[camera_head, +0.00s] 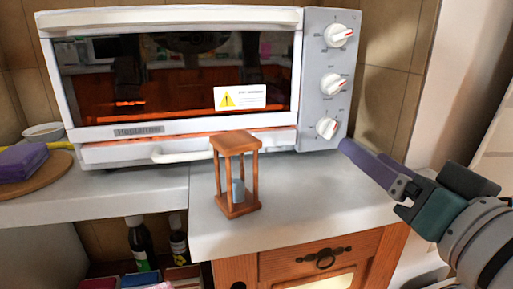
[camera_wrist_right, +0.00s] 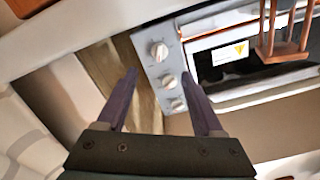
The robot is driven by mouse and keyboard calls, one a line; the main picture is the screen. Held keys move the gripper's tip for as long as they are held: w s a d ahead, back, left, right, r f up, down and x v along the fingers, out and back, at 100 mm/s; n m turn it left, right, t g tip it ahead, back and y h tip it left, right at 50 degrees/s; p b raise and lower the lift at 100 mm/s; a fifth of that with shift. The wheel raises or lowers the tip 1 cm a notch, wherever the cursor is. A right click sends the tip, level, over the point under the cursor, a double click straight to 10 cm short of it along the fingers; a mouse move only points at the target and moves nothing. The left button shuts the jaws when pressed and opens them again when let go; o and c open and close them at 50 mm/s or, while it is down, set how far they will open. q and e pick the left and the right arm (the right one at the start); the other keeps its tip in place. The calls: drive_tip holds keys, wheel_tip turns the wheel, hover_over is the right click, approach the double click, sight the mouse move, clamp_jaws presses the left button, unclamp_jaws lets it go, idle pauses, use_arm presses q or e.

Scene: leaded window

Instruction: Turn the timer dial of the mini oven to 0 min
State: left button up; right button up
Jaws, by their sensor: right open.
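The white mini oven (camera_head: 170,18) stands on the counter, with three white dials in a column on its grey right-hand panel: top (camera_head: 338,35), middle (camera_head: 333,84) and bottom (camera_head: 327,128). My left gripper is out of view.
A wooden hourglass (camera_head: 238,175) stands on the counter (camera_head: 300,190) before the oven. A purple sponge-like block (camera_head: 22,162) lies on a round board at the left. Bottles (camera_head: 138,243) stand below. A tiled wall (camera_head: 390,95) is right of the oven.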

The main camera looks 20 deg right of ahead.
sight(334, 129)
drive_tip(key=w, duration=0.6)
drive_tip(key=w+b, duration=0.1)
drive_tip(key=w, duration=0.2)
drive_tip(key=shift+w+d, duration=0.25)
drive_tip(key=shift+d, duration=0.1)
clamp_jaws()
drive_tip(key=shift+r, duration=0.1)
